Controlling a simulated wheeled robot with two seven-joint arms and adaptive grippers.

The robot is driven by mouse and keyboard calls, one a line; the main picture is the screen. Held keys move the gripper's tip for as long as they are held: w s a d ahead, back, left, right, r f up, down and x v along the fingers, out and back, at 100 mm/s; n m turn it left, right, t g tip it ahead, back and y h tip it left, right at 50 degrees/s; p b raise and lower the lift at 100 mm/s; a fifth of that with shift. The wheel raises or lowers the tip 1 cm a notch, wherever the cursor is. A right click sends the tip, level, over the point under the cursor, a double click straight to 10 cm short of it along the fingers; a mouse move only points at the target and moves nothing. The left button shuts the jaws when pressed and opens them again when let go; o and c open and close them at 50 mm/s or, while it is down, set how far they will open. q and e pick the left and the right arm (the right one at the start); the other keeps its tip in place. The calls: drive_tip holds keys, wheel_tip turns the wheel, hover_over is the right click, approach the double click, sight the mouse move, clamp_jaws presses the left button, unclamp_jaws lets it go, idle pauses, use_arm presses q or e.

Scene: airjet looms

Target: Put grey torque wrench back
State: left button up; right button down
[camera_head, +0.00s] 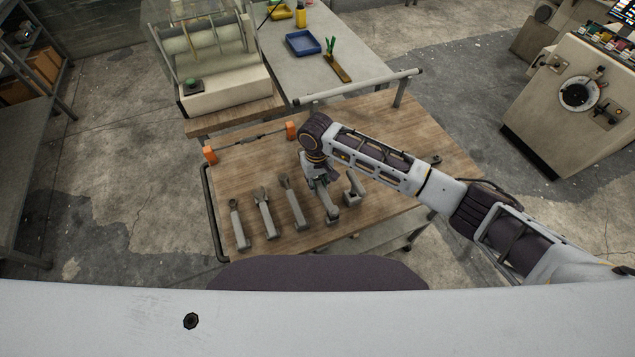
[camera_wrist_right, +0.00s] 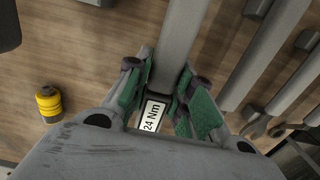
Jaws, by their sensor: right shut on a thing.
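The grey torque wrench (camera_wrist_right: 178,45) runs up between the green finger pads in the right wrist view, with a white "24 Nm" label (camera_wrist_right: 153,115) at the grip. My right gripper (camera_wrist_right: 165,98) is shut on it. I cannot tell whether the wrench touches the table. My left gripper is not in view.
A rod between orange blocks (camera_head: 210,155) lies at the table's back left. A grey bench (camera_head: 340,65) with a blue tray (camera_head: 303,43) stands behind. A yellow-black cylinder (camera_wrist_right: 48,103) stands near the gripper. Another grey piece (camera_head: 354,188) is just right of it.

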drive_tip(key=shift+f, duration=0.9)
idle(0.3)
drive_tip(key=c, duration=1.1)
unclamp_jaws()
drive_tip(key=shift+c, duration=0.2)
drive_tip(key=o, duration=0.5)
drive_tip(key=shift+c, duration=0.2)
drive_tip(key=shift+r, duration=0.15)
drive_tip(key=shift+r+p, duration=0.5)
drive_tip(key=shift+r, duration=0.9)
drive_tip(key=shift+w+r, duration=0.1)
drive_tip(key=shift+r, duration=0.25)
